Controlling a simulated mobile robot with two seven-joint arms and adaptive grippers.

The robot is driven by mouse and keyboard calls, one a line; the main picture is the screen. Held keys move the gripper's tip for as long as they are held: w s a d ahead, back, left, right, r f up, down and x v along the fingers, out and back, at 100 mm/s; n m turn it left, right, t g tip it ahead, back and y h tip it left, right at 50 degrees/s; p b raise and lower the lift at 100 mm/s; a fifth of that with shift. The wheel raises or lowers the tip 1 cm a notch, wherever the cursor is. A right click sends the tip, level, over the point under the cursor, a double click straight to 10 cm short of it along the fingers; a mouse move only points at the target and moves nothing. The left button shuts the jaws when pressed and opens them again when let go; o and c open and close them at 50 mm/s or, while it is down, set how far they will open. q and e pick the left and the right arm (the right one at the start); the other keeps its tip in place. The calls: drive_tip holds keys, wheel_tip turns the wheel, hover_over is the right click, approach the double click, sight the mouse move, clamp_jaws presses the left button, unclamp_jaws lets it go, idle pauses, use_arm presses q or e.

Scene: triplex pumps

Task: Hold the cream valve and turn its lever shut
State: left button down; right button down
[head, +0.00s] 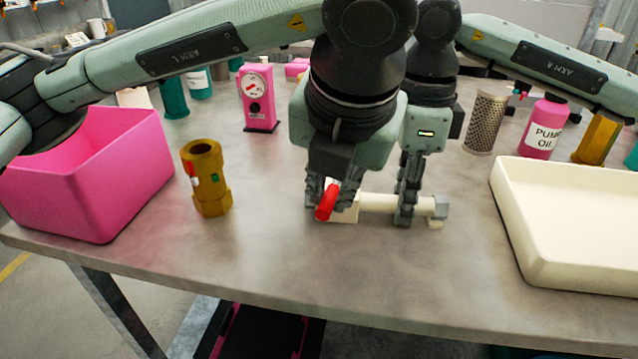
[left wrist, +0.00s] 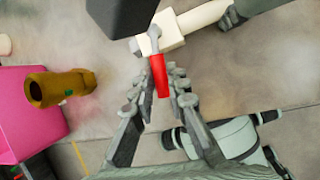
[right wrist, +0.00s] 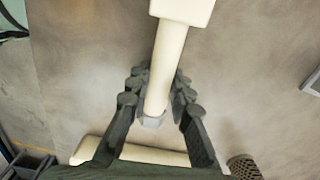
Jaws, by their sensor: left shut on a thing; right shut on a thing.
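The cream valve (head: 385,203) lies on the table in the middle of the head view, its pipe running left to right. Its red lever (head: 327,203) is at the left end, set across the pipe. My left gripper (head: 330,195) is shut on the lever; the left wrist view shows the lever (left wrist: 160,75) between the fingers, below the cream body (left wrist: 165,38). My right gripper (head: 407,205) is shut around the pipe near its right end. The right wrist view shows the pipe (right wrist: 168,60) between the fingers, which hide part of it.
A brass-coloured fitting (head: 207,180) and a pink bin (head: 85,190) stand to the left. A cream tray (head: 530,262) is at the right. A pink gauge box (head: 257,97), mesh cylinder (head: 485,122) and pink oil bottle (head: 544,128) stand behind. The table's front is clear.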

use_arm(q)
drive_tip(key=shift+d+n+y, duration=0.5)
drive_tip(key=shift+d+n, duration=0.1)
drive_tip(key=shift+n, duration=0.3)
drive_tip(key=c, duration=1.5)
unclamp_jaws()
drive_tip(key=shift+s, duration=0.1)
drive_tip(key=v, duration=1.2)
drive_tip(key=shift+r, duration=0.1)
